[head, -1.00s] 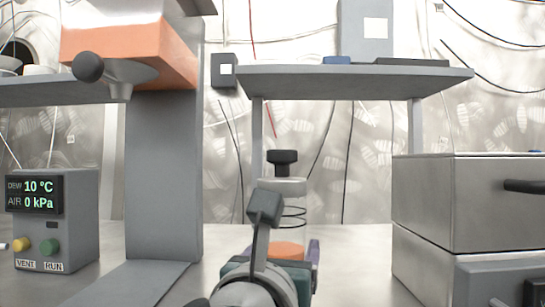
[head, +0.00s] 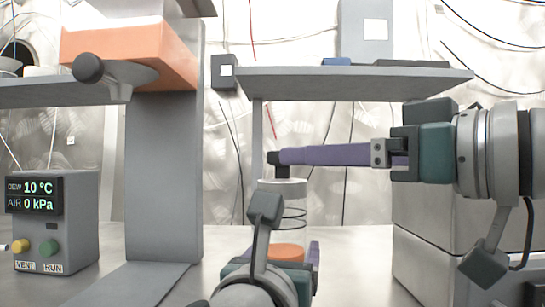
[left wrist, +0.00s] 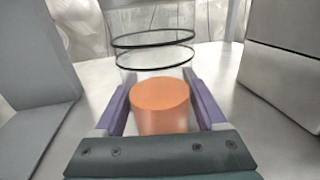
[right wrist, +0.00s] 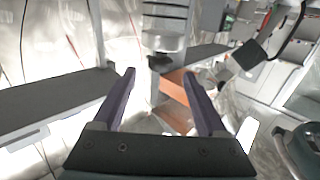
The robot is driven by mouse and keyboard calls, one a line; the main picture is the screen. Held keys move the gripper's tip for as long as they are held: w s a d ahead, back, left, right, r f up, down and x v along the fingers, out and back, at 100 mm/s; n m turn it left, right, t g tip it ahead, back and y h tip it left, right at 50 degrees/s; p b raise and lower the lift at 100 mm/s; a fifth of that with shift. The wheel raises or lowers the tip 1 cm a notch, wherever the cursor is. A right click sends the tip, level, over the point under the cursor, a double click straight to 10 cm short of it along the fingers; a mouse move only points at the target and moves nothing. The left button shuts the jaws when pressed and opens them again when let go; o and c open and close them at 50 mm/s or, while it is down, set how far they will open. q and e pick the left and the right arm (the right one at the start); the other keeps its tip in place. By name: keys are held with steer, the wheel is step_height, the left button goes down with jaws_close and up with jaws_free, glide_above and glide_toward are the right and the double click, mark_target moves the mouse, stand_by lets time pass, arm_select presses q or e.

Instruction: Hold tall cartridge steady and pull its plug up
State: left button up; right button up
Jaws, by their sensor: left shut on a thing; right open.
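The tall cartridge (head: 290,195) is a clear upright cylinder with black rings and an orange filling at its base; its lower part also shows in the left wrist view (left wrist: 158,105). Its black plug (head: 271,163) sits in the top. My left gripper (left wrist: 160,90) is shut on the cartridge low down, a purple finger on each side. My right gripper (head: 282,157) comes in level from the right, open, its fingertips at plug height. A finger hides part of the plug in the head view. The right wrist view, upside down, shows the plug (right wrist: 160,62) between and slightly beyond the fingertips.
A grey shelf (head: 350,84) stands behind and above the cartridge. A press with an orange head (head: 150,55) stands at left, beside a control box (head: 55,225) reading 10 °C and 0 kPa. A steel case (head: 425,225) stands at right, partly behind my right arm.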

steer(key=x, duration=0.9)
steer(key=shift+w+a, duration=0.15)
steer(key=shift+a, duration=0.05)
jaws_close()
stand_by(1.1)
